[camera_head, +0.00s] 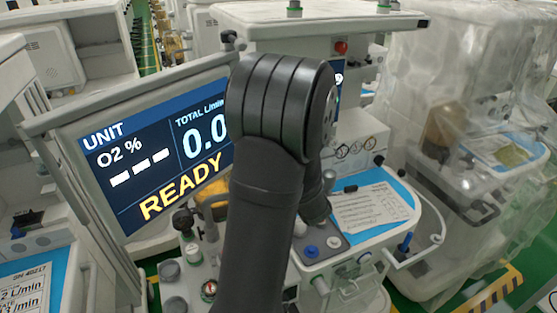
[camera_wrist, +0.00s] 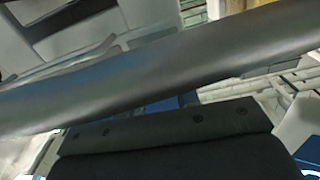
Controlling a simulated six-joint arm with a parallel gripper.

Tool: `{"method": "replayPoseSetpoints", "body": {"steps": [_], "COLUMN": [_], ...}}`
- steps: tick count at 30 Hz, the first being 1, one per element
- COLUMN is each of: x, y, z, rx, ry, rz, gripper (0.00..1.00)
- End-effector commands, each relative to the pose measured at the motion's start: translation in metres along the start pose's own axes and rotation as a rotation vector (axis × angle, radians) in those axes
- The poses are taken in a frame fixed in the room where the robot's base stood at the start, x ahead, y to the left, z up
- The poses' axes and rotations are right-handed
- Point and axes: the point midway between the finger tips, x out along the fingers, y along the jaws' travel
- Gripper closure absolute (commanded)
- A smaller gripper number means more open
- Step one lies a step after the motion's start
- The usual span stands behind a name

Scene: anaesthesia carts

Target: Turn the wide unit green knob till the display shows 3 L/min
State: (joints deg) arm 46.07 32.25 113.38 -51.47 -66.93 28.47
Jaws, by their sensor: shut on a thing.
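The large display (camera_head: 195,145) is tilted at the left of centre in the head view. It reads UNIT, O2 % with dashes, TOTAL L/min 0.0 and READY; my arm covers its right edge. My gripper (camera_head: 316,206) shows only as a dark part behind my arm, close above a small knob panel. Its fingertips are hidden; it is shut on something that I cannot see. The panel (camera_head: 327,257) carries a blue knob (camera_head: 311,252) and a white knob (camera_head: 334,242). No green knob is visible. The wrist view shows mostly dark parts of my arm.
A worktop (camera_head: 375,212) with a printed sheet lies right of the knob panel. A yellow object (camera_head: 211,208), dark knobs and a small gauge (camera_head: 209,289) stand left of my arm. A plastic-covered cart (camera_head: 470,140) stands at the right. Other carts crowd the left and back.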

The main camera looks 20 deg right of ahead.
Motion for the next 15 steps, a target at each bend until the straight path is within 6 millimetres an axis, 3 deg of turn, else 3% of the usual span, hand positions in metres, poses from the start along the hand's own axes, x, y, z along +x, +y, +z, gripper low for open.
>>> {"method": "replayPoseSetpoints", "body": {"steps": [13, 14, 15], "x": [-0.0002, -0.0002, -0.0002], "y": [-0.0001, -0.0001, -0.0001], "z": [0.0005, 0.0005, 0.0005], "rx": [-0.078, -0.078, -0.078], "ry": [-0.001, -0.001, -0.001], "rz": [-0.001, -0.001, -0.001], "gripper": [0.94, 0.67, 0.6]}}
